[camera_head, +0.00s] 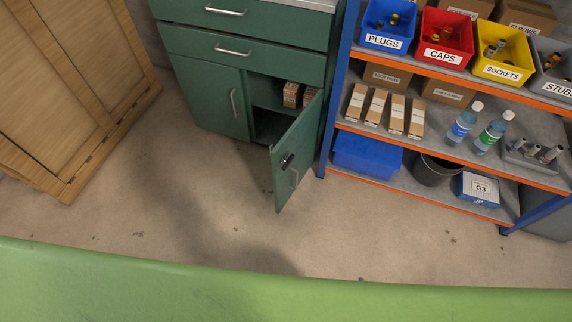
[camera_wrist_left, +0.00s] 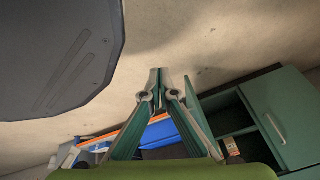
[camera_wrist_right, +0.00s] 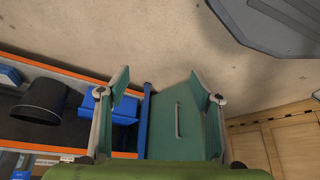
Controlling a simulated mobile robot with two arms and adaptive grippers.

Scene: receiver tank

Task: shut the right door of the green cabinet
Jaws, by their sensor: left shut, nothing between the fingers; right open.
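The green cabinet (camera_head: 205,90) stands at the back centre. Its right door (camera_head: 300,150) stands wide open, swung out into the room, with a handle and a small black piece on it. The left door (camera_head: 215,98) is shut. The left wrist view shows the cabinet's left door (camera_wrist_left: 283,118) at right. My left gripper (camera_wrist_left: 158,75) is shut and empty. My right gripper (camera_wrist_right: 160,85) is open and empty. A green panel with a handle, seemingly the right door (camera_wrist_right: 165,130), shows beyond its fingers; contact cannot be told. Neither gripper shows in the head view.
A blue and orange shelf (camera_head: 440,135) with bins, bottles and boxes stands just right of the open door. Small boxes (camera_head: 291,95) sit inside the cabinet. A wooden panelled piece (camera_head: 75,90) stands at left. The floor (camera_head: 170,190) before the cabinet is clear.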

